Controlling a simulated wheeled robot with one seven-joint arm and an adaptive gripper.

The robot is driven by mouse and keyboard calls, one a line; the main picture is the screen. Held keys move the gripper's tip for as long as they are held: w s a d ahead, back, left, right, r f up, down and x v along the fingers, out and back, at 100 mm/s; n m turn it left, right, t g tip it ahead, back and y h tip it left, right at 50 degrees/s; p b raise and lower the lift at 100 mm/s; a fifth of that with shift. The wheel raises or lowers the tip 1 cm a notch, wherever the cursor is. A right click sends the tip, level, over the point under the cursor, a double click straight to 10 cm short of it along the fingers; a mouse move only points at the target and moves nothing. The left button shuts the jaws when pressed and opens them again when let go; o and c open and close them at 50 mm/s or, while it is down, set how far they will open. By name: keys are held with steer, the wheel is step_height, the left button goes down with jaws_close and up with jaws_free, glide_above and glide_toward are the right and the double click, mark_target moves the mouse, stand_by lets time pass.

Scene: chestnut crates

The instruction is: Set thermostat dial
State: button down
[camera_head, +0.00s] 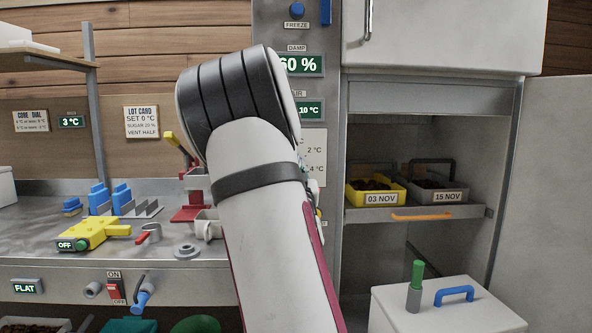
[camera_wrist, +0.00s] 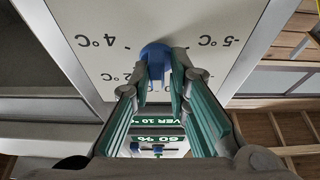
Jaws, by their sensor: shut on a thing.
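The blue thermostat dial (camera_wrist: 155,52) stands on a pale plate marked in °C in the wrist view, where the lettering is upside down. Marks of 4, 2 and -5 °C are readable; the dial's pointer is hidden. My gripper (camera_wrist: 160,66) is shut on the dial, one finger on each side. In the head view my arm hides the dial and most of the gripper; a strip of the scale plate (camera_head: 315,148) shows beside it. A lot card (camera_head: 141,120) reads SET 0 °C. A core/dial card (camera_head: 31,121) hangs beside a 3 °C display (camera_head: 72,122).
The damp display (camera_head: 302,64) reads 60 % and the air display (camera_head: 310,109) 10 °C. An open cabinet holds a yellow crate (camera_head: 366,199) and a grey crate (camera_head: 433,205) on a shelf. A white box (camera_head: 446,312) stands at front right. The left counter is cluttered.

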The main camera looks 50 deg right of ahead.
steer(key=shift+s+d+r, duration=0.25)
steer(key=c, duration=1.6)
jaws_free()
steer(key=shift+c, duration=0.2)
steer(key=v, duration=1.2)
steer(key=shift+f, duration=0.25)
steer(key=shift+w+a, duration=0.1)
steer(key=shift+w, duration=0.05)
